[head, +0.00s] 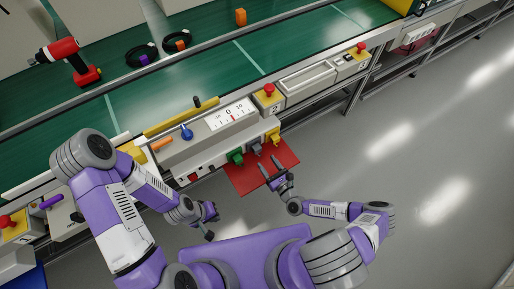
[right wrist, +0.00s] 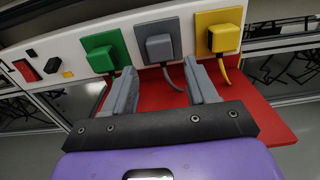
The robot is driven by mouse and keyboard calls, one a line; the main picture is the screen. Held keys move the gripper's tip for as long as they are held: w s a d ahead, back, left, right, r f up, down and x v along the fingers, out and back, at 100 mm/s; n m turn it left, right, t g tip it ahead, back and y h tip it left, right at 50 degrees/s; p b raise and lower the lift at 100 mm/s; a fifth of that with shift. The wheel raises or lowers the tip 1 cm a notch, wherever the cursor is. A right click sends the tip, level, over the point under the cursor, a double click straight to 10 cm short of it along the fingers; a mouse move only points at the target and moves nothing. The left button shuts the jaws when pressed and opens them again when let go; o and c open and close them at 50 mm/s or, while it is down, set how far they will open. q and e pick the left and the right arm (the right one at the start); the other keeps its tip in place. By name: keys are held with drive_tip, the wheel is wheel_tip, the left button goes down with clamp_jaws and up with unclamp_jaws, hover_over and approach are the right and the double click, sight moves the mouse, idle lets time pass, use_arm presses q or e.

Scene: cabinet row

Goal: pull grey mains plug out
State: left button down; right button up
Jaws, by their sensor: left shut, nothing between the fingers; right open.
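The grey mains plug (right wrist: 160,42) sits in the white panel between a green plug (right wrist: 101,50) and a yellow plug (right wrist: 219,32). Its grey cord hangs down below it. In the head view the grey plug (head: 256,149) is on the front of the white unit, above a red shelf. My right gripper (right wrist: 160,68) is open and empty, its two fingers pointing at the panel just below and in front of the grey plug, one to each side. It also shows in the head view (head: 273,168). My left gripper (head: 211,213) is shut and empty, away from the plugs.
The red shelf (right wrist: 256,119) sticks out under the plugs. A red switch (right wrist: 26,70) is left on the panel. A gauge (head: 230,115) and an emergency button (head: 268,90) are on top of the row. The floor to the right is clear.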

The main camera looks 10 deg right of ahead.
sight(259, 152)
drive_tip(key=x, duration=0.5)
drive_tip(key=shift+f, duration=0.1)
drive_tip(key=shift+w+a+b, duration=0.25)
drive_tip(key=shift+w+b, duration=0.25)
drive_tip(key=shift+w, duration=0.2)
drive_tip(key=shift+c, duration=0.2)
drive_tip(key=c, duration=1)
drive_tip(key=shift+b+v, duration=0.7)
drive_tip(key=shift+v, duration=2.3)
